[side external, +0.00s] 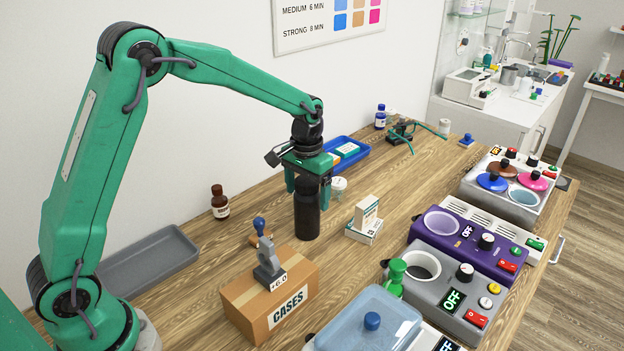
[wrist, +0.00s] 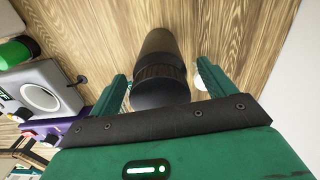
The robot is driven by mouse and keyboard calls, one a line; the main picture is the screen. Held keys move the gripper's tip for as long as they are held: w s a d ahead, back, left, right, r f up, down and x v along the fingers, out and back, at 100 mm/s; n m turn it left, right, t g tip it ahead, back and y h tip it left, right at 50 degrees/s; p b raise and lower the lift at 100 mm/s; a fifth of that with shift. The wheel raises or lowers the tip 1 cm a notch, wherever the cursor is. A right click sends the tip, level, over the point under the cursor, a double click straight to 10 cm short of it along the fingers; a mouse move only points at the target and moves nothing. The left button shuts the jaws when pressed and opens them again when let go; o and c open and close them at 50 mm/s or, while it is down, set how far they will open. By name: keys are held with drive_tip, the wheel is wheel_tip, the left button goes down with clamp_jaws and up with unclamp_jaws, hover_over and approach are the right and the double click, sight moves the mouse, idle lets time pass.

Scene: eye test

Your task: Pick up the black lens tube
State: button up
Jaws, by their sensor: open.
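The black lens tube (side external: 307,212) stands upright on the wooden table in the side external view. It also shows in the wrist view (wrist: 159,62), where it lies between the two green fingers. My gripper (side external: 308,185) is above and around the tube's upper part, with one finger on each side. In the wrist view my gripper (wrist: 163,88) is open, and gaps show between the fingers and the tube. The tube's top is partly hidden by my gripper in the side external view.
A cardboard box (side external: 250,305) with a grey stamp tool (side external: 268,262) stands in front. White boxes (side external: 365,220) are to the right, a brown bottle (side external: 219,203) to the left. A blue tray (side external: 350,158) lies behind. Heater units (side external: 470,238) line the right edge.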

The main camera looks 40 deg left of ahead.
sight(307, 180)
drive_tip(key=c, duration=1.4)
drive_tip(key=shift+r, duration=0.15)
drive_tip(key=shift+c, duration=0.2)
drive_tip(key=shift+r, duration=0.4)
wheel_tip(307, 180, up, 3)
drive_tip(key=shift+r, duration=0.1)
drive_tip(key=s+d+r, duration=0.6)
drive_tip(key=d, duration=0.4)
drive_tip(key=shift+s+r, duration=0.15)
drive_tip(key=shift+r, duration=0.25)
